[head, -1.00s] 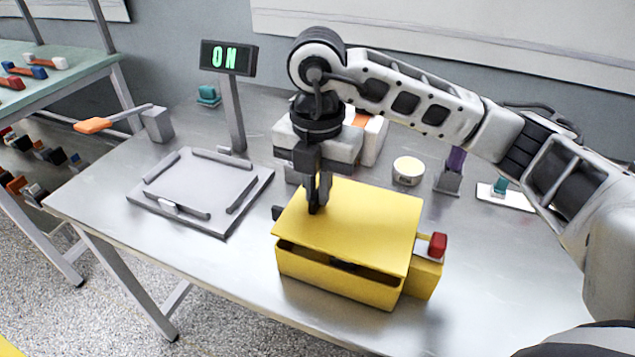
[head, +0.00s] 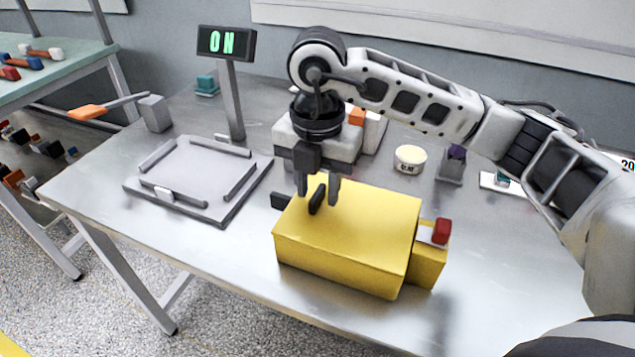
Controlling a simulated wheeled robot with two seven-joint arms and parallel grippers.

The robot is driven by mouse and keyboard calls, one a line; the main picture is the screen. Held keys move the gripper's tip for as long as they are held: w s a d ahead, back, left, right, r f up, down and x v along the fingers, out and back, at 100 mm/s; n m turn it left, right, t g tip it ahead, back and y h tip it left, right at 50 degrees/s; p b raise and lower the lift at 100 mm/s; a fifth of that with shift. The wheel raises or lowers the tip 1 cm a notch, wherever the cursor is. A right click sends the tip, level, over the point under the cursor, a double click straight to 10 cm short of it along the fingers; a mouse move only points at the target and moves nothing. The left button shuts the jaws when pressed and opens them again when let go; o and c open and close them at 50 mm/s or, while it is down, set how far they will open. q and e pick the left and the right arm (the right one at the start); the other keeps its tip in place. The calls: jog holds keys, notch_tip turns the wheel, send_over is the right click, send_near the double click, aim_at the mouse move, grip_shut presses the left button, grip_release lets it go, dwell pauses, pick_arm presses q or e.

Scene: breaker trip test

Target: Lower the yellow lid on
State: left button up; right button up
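The yellow lid (head: 365,222) lies flat on the yellow box (head: 330,268), and no gap shows along its front edge. A black handle (head: 316,200) stands up from the lid near its back left. My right gripper (head: 319,193) is just above the lid at the handle. Its two fingers are apart, one on each side of the handle, with space showing between them and it. A red button (head: 441,231) sits on the small yellow block at the box's right side. My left gripper is not in view.
A grey framed tray (head: 195,180) lies left of the box. Behind it a display (head: 226,43) on a post reads ON. A round tub (head: 410,158) and a grey holder (head: 450,166) stand behind the box. The table front is clear.

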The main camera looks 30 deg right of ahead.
jog(key=shift+r, duration=0.1)
pick_arm(q)
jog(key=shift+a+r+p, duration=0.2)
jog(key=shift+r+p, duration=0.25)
jog(key=shift+p, duration=0.8)
pick_arm(e)
notch_tip(320, 180, up, 16)
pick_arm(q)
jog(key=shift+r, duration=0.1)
